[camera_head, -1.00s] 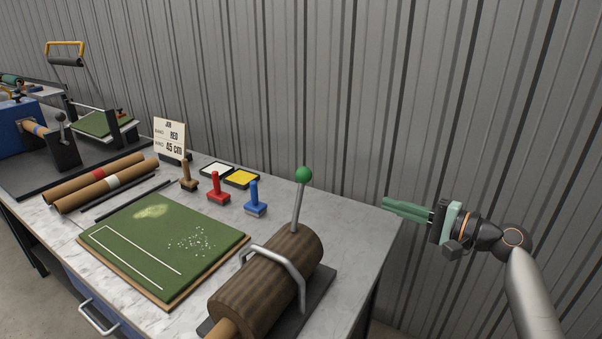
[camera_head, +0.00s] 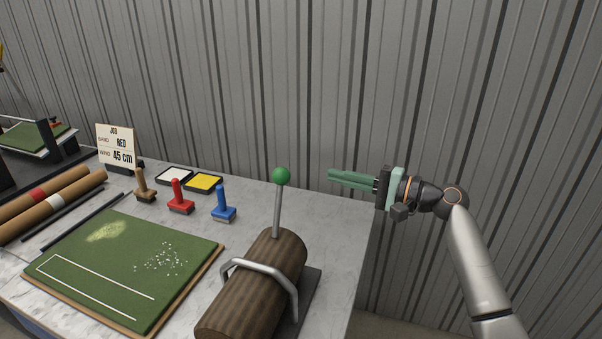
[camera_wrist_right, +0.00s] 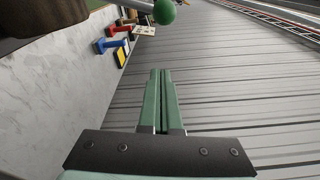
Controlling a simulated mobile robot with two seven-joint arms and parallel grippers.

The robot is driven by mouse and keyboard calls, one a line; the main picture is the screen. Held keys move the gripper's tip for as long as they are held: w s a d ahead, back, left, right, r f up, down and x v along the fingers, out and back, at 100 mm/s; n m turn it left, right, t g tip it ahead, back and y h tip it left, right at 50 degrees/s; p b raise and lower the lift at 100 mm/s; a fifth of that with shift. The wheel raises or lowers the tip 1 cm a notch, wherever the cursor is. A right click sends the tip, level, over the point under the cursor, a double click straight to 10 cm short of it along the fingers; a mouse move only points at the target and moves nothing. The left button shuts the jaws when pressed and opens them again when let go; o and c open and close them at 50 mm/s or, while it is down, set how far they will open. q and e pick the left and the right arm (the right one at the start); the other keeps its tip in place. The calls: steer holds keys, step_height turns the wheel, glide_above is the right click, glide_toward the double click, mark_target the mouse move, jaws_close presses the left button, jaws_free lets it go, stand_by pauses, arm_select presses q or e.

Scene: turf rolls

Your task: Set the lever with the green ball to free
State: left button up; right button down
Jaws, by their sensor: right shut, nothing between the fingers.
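The lever (camera_head: 278,211) is a grey rod with a green ball (camera_head: 282,176) on top, standing nearly upright behind the brown roller (camera_head: 262,278) on the table. My right gripper (camera_head: 330,176) is shut and empty, to the right of the green ball at about its height in the head view, with a gap between them. In the right wrist view the green ball (camera_wrist_right: 164,12) is at the top edge, beyond the closed fingertips (camera_wrist_right: 161,72). No free marking is readable near the lever. My left gripper is not in view.
A bent grey handle (camera_head: 262,268) spans the roller. Red (camera_head: 178,198) and blue (camera_head: 222,205) stamps, a turf mat (camera_head: 120,262) and a job card (camera_head: 117,147) are to the left. A corrugated wall (camera_head: 450,110) stands behind the table.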

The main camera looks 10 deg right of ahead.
mark_target(279, 203)
steer(key=w+a+p, duration=0.3)
steer(key=a, duration=0.6)
steer(key=shift+r, duration=0.25)
stand_by(0.5)
